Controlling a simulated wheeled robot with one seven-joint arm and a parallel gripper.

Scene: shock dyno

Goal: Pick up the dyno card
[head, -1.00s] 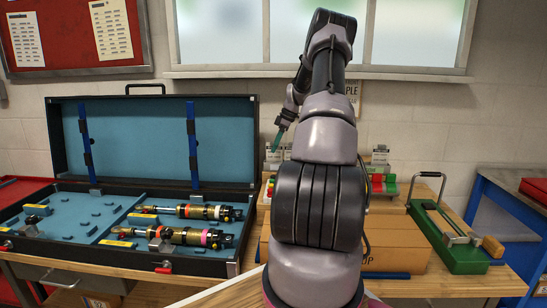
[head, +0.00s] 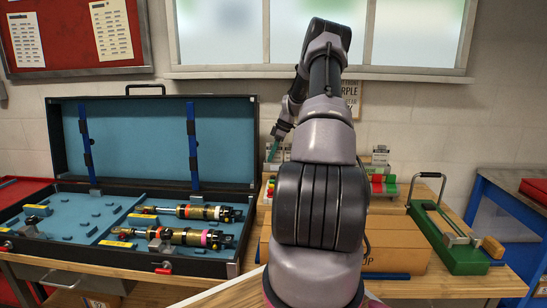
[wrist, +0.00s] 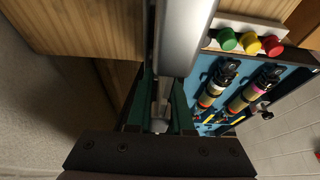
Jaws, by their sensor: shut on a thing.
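A pale dyno card (head: 274,152) with dark print stands on the bench at the back, left of my arm. My gripper (head: 270,146) is down at it, its green fingertips small and partly lost against it. In the wrist view, the green fingers of my gripper (wrist: 162,112) are shut on a pale, narrow piece, which I take to be the card (wrist: 160,108) seen nearly edge-on. Its full outline and the exact grip are hidden there.
An open black case (head: 150,264) with blue lining holds two shock absorbers (head: 205,213) at left. Red and green buttons (head: 383,185) sit right of my arm. A green fixture (head: 455,250) stands at right. In the wrist view, a large grey bar (wrist: 183,38) passes close by.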

